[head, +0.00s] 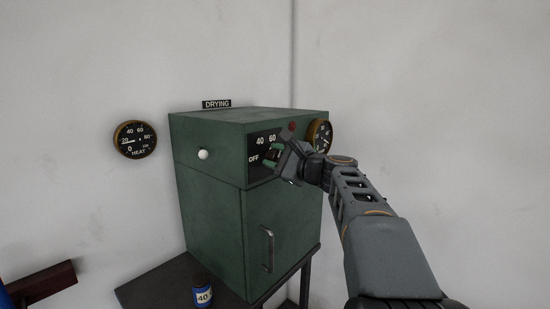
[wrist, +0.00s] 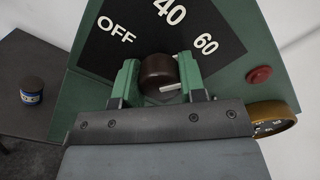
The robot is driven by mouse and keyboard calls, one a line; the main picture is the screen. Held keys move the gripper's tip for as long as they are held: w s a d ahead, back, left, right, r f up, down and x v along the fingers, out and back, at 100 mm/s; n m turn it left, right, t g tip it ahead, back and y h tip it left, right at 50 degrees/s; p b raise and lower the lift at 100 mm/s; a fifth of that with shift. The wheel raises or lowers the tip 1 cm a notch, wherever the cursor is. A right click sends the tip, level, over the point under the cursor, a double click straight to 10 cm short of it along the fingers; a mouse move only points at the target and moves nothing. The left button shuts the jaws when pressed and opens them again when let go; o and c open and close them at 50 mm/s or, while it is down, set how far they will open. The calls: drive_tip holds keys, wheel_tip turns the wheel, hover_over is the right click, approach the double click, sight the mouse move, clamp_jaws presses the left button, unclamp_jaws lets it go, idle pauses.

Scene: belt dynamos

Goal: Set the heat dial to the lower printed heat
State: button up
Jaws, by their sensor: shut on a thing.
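The heat dial (wrist: 157,70) is a dark brown round knob on a black plate (wrist: 100,55), with OFF, 40 and 60 printed in white around it. My gripper (wrist: 158,64) is shut on the dial, one green finger on each side. A short white mark on the knob shows toward its lower right in the wrist view, away from the printed 40 (wrist: 170,11); I cannot tell exactly which setting it stands for. In the head view my gripper (head: 276,154) covers the dial in front of the green drying cabinet (head: 212,205).
A red button (wrist: 259,75) and a brass-rimmed gauge (wrist: 272,118) are right of the dial. A wall HEAT gauge (head: 135,139) hangs left of the cabinet. The cabinet has a white knob (head: 203,154) and door handle (head: 268,249).

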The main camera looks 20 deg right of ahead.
drive_tip(key=o, duration=0.9)
drive_tip(key=shift+s, duration=0.1)
drive_tip(key=b+v, duration=0.3)
drive_tip(key=v, duration=1)
drive_tip(key=shift+s+d+f, duration=0.1)
drive_tip(key=shift+s+d, duration=0.05)
drive_tip(key=shift+s, duration=0.1)
